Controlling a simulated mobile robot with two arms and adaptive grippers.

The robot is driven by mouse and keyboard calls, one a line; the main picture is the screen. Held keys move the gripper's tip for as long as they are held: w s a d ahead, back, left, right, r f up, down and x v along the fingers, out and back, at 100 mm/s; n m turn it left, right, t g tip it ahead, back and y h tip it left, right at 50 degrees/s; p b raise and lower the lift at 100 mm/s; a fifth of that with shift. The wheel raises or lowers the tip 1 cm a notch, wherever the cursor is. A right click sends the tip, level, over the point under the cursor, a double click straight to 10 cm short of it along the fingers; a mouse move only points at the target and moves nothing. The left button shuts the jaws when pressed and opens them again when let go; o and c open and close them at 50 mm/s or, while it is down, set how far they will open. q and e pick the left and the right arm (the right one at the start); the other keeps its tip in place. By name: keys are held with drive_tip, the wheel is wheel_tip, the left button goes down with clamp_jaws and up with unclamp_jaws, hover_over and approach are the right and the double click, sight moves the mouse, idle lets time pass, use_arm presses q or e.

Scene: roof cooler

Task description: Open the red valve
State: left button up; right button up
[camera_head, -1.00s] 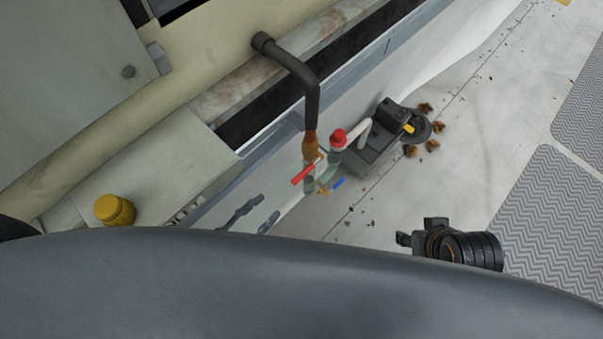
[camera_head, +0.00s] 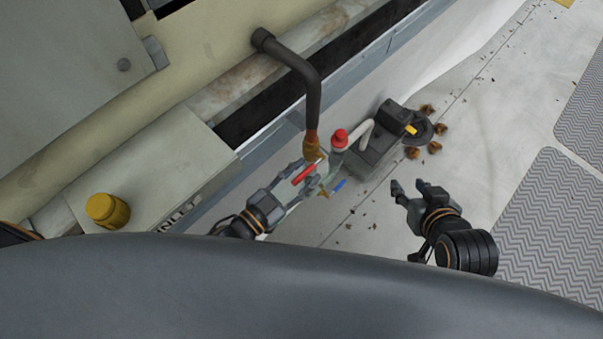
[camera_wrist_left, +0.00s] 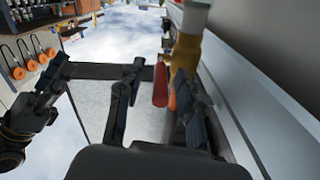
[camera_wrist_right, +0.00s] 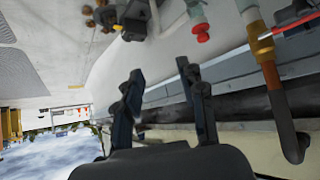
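The red valve handle (camera_head: 306,171) is a short red lever on the pipe fitting below the copper end of a dark bent pipe (camera_head: 305,80). My left gripper (camera_head: 302,176) is at this handle. In the left wrist view the red handle (camera_wrist_left: 160,85) shows between the spread fingers of my left gripper (camera_wrist_left: 158,92); I see no clear contact. My right gripper (camera_head: 408,190) is open and empty over the floor, to the right of the valve. In the right wrist view its fingers (camera_wrist_right: 165,88) are apart, with the red handle (camera_wrist_right: 300,26) at the upper right.
A blue handle (camera_head: 340,184) sits just beside the red one. A red cap (camera_head: 340,137) and a black pump-like unit (camera_head: 378,145) stand close to the right. A yellow cap (camera_head: 107,210) is at the left. Brown debris (camera_head: 434,147) lies on the otherwise open pale floor.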

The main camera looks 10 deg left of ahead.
use_arm(q)
clamp_jaws()
